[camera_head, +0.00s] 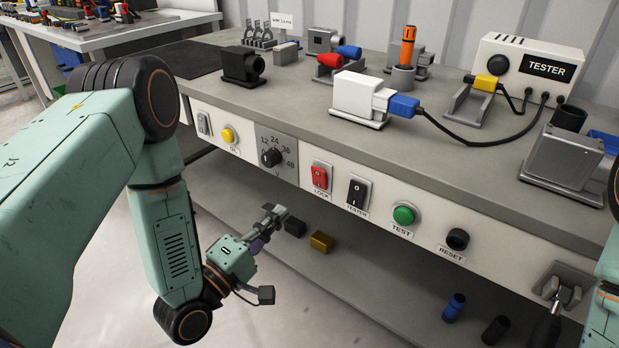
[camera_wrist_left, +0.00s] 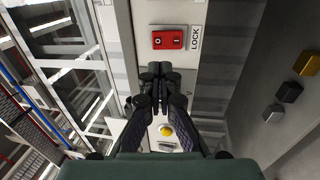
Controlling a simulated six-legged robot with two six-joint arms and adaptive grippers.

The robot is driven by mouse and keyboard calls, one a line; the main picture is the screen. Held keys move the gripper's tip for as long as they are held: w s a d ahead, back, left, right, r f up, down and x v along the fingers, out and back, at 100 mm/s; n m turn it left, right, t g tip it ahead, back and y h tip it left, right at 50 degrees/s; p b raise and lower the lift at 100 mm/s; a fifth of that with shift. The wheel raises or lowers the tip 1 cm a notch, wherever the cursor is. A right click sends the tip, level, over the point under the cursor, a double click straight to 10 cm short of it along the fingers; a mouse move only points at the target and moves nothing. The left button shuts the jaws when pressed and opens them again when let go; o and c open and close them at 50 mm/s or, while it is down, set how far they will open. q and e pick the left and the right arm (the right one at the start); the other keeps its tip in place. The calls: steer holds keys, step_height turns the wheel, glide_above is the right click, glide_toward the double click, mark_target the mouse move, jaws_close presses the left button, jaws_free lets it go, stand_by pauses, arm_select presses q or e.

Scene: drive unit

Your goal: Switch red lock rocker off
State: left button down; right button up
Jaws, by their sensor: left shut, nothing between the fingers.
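The red lock rocker (camera_head: 320,177) sits on the bench's front panel above a LOCK label. In the left wrist view, the rocker (camera_wrist_left: 168,40) shows an O at its left and an I at its right. My left gripper (camera_head: 275,214) is in front of the panel, lower and to the left of the rocker in the head view. In the wrist view, the closed fingertips (camera_wrist_left: 160,70) point toward the rocker, with a visible gap between them in the picture. Nothing is between the fingers. My right gripper cannot be made out; only part of that arm shows at the right edge.
A voltage dial (camera_head: 271,158) is left of the rocker, and a black TESTER rocker (camera_head: 357,194) is right of it. The green TEST button (camera_head: 404,214) and RESET knob (camera_head: 457,239) follow. Blocks, including a yellow one (camera_head: 321,241), lie on the lower shelf.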

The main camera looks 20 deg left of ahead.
mark_target(318, 175)
arm_select(q)
steer(key=x, duration=0.9)
steer(key=shift+w+d+b, duration=0.15)
steer(key=shift+w+b, duration=0.05)
steer(key=shift+b, duration=0.15)
steer(key=shift+w+d+r, duration=0.1)
steer(key=shift+w+r, duration=0.05)
steer(key=shift+w, duration=0.3)
arm_select(e)
steer(key=shift+f, duration=0.1)
arm_select(q)
steer(key=shift+r, duration=0.1)
steer(key=shift+w+d+r+g+p, duration=0.15)
steer(key=shift+w+r+g+p, duration=0.2)
steer(key=shift+p, duration=0.75)
steer(key=shift+s+f, duration=0.1)
steer(key=shift+f, duration=0.15)
arm_select(e)
step_height(318, 175, up, 2)
